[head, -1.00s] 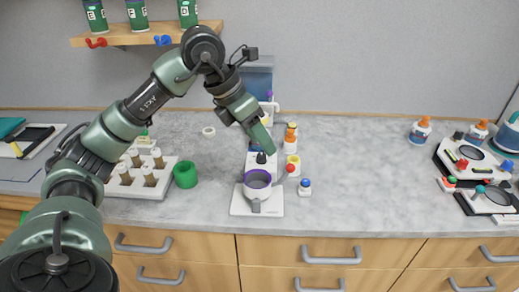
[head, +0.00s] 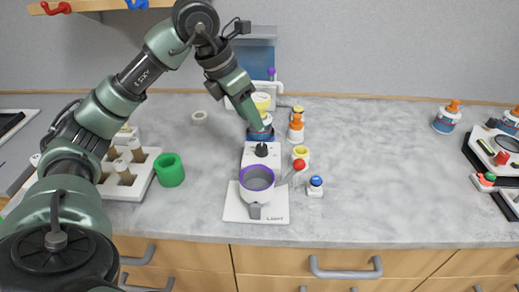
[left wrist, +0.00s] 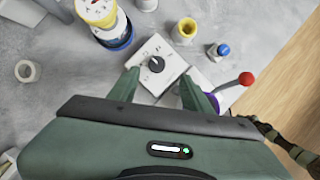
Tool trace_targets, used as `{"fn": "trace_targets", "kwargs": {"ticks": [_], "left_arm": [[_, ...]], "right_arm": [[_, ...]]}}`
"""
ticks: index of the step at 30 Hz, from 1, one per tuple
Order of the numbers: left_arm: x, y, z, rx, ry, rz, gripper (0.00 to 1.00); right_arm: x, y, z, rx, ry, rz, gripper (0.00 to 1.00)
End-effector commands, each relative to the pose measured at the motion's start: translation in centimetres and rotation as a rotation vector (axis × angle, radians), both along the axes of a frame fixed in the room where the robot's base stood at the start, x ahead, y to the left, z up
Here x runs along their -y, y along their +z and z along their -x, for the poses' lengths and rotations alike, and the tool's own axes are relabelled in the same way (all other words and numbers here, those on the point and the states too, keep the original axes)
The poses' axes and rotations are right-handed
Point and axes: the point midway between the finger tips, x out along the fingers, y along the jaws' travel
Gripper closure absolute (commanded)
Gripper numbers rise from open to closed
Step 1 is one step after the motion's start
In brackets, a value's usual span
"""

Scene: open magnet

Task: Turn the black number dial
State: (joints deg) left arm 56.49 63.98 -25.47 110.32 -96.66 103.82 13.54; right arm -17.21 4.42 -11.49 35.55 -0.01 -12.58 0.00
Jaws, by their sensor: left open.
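The black number dial (left wrist: 156,64) sits on a white plate with printed marks (left wrist: 148,48) in the left wrist view. In the head view the dial (head: 261,150) is on a white box behind a white cup with a purple rim (head: 257,178). My left gripper (left wrist: 160,86) is open and empty, its two green fingers spread on either side below the dial in the wrist picture. In the head view the left gripper (head: 252,114) comes down from above, just behind the dial. I cannot tell if it touches anything. My right gripper is not in view.
A red-knobbed lever (left wrist: 245,79) sticks out close beside the gripper. Blue and yellow containers (left wrist: 116,30), a blue-topped button (head: 316,182) and a yellow ring (head: 301,152) crowd the dial.

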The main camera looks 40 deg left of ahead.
Motion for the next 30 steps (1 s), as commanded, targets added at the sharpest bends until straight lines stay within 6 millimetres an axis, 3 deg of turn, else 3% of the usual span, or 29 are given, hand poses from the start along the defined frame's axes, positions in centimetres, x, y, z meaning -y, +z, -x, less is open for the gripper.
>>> {"fn": "trace_targets", "kwargs": {"ticks": [1,6,11,24,30], "left_arm": [[0.0,-1.4,0.0,0.0,0.0,0.0,0.51],[0.0,-2.8,0.0,0.0,0.0,0.0,0.51],[0.2,-3.7,-0.3,-0.004,0.0,0.001,0.51],[1.3,-9.3,-2.4,-0.002,0.0,0.0,0.51],[1.4,-9.9,-2.7,0.0,-0.001,0.001,0.51]], "right_arm": [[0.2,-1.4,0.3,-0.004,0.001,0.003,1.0],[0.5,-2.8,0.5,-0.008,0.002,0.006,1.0],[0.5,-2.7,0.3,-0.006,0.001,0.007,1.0],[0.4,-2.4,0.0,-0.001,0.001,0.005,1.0],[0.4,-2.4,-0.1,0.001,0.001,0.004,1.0]]}}
